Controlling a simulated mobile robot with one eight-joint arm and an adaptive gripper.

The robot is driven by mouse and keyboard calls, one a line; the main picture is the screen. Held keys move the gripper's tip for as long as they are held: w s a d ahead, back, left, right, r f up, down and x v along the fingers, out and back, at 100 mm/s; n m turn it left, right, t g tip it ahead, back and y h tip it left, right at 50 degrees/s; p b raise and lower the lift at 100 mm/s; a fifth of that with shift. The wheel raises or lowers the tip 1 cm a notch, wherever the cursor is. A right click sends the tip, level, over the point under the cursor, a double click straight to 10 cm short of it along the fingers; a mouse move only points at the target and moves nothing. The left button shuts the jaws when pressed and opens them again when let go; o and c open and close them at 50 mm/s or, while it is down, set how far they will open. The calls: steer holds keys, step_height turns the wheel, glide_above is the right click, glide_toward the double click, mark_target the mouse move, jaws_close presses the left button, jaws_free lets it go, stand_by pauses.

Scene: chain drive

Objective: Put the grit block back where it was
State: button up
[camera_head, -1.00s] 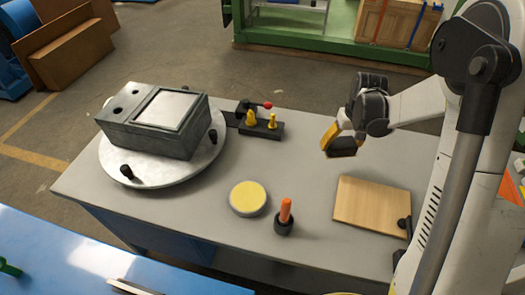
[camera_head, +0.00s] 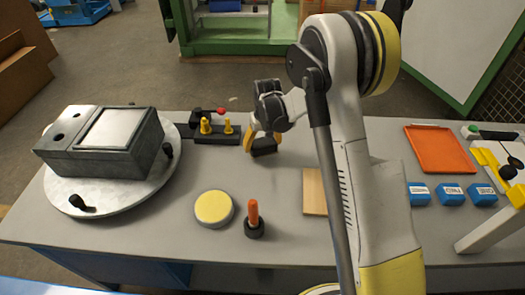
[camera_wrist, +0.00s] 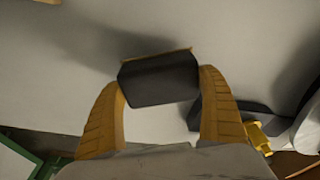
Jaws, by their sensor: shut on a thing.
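The grit block is a dark block with a thin tan edge, between my gripper's fingers. In the head view the block (camera_head: 264,147) is at the back middle of the grey bench, right of the yellow-pegged fixture. In the wrist view the block (camera_wrist: 160,82) sits between the two yellow fingertips, with a shadow on the grey surface beyond it. My gripper (camera_head: 263,143) is shut on it; the fingers also show in the wrist view (camera_wrist: 165,90). I cannot tell how high the block is above the bench.
A grey box lies on a round turntable (camera_head: 66,190) at left. The fixture (camera_head: 217,137) is close left of my gripper. A yellow-topped disc (camera_head: 214,207), an orange-handled tool (camera_head: 254,220) and a wooden board (camera_head: 313,190) stand nearer. An orange tray (camera_head: 440,150) and blue blocks (camera_head: 451,194) are right.

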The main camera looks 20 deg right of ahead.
mark_target(263, 150)
steer(key=shift+f+b, duration=0.35)
steer(key=shift+f, duration=1.05)
steer(key=shift+f, duration=0.2)
steer(key=o, duration=1.2)
steer(key=shift+c, duration=0.2)
steer(key=shift+r, duration=0.1)
